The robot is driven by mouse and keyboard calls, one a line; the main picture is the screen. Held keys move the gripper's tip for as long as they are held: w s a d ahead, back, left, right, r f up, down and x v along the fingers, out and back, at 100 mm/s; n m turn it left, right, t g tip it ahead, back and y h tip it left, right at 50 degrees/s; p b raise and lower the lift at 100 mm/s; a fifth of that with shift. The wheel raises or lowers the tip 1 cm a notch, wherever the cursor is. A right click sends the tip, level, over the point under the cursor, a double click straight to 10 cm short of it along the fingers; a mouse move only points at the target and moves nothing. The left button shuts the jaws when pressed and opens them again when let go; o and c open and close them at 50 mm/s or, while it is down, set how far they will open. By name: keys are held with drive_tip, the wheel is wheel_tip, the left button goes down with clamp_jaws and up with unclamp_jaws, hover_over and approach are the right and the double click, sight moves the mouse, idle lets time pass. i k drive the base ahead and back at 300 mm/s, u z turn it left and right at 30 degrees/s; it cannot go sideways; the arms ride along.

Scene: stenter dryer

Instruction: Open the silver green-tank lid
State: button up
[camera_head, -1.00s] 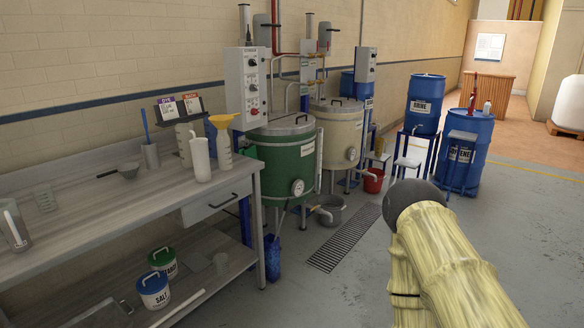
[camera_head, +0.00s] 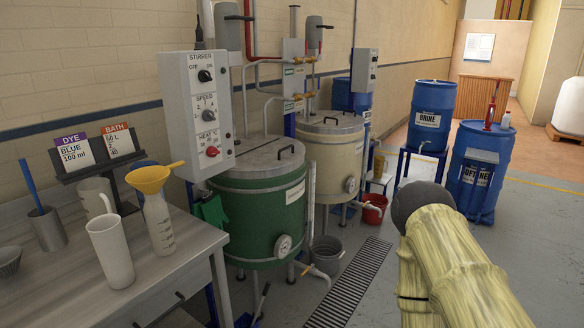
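The green tank (camera_head: 258,222) stands left of centre, beyond the right end of the workbench. Its round silver lid (camera_head: 252,168) lies flat on top and looks closed. A dark bar handle (camera_head: 287,149) sits on the lid's right part. A gauge shows low on the tank's front. My arm, in a yellowish cover with a dark rounded end, reaches in at the lower right, well apart from the tank. My gripper's fingers are not visible.
A stirrer control box (camera_head: 196,115) stands close left of the lid. The workbench (camera_head: 180,262) holds a white jug (camera_head: 111,251) and a funnel bottle (camera_head: 158,215). A cream tank (camera_head: 330,165) stands behind. Floor right of the drain grate (camera_head: 352,285) is clear.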

sight(279, 152)
drive_tip(key=i, duration=1.8)
drive_tip(key=u, duration=0.05)
